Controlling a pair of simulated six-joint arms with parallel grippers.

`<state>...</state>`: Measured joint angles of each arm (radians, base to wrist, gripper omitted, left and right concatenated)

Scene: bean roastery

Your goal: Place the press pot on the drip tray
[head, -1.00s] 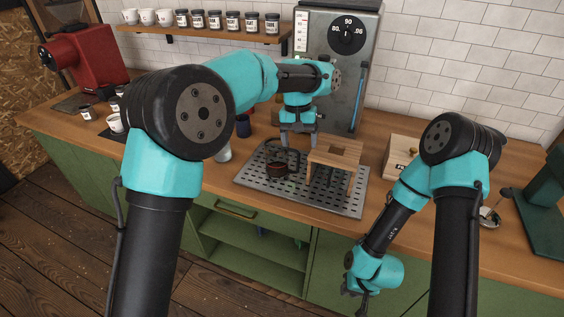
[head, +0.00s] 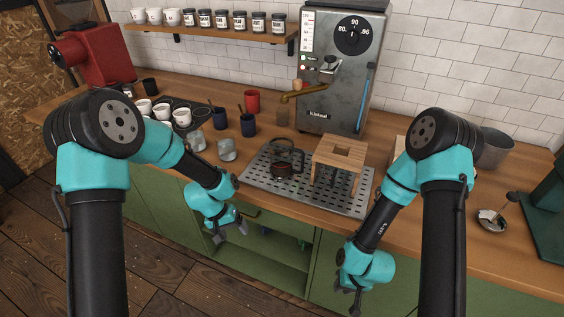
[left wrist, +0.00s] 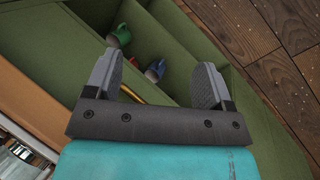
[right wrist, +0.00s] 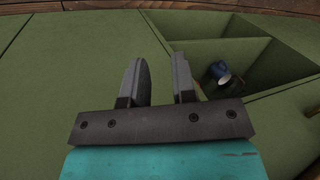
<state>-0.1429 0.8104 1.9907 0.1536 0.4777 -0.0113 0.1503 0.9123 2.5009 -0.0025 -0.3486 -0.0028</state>
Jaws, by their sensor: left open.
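The press pot (head: 284,168), a glass pot with a dark handle and a dark lower part, stands upright on the left part of the perforated metal drip tray (head: 330,204). It is beside a wooden stand and no gripper touches it. My left gripper (head: 233,236) is open and empty, low in front of the green cabinet, below and left of the tray; its spread fingers show in the left wrist view (left wrist: 158,88). My right gripper (head: 350,298) hangs low in front of the cabinet at the right; its fingers are apart with nothing between them in the right wrist view (right wrist: 164,85).
The wooden stand (head: 341,152) takes up the tray's right part. An espresso machine (head: 330,95) stands behind. The cabinet (head: 270,243) has open compartments below.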

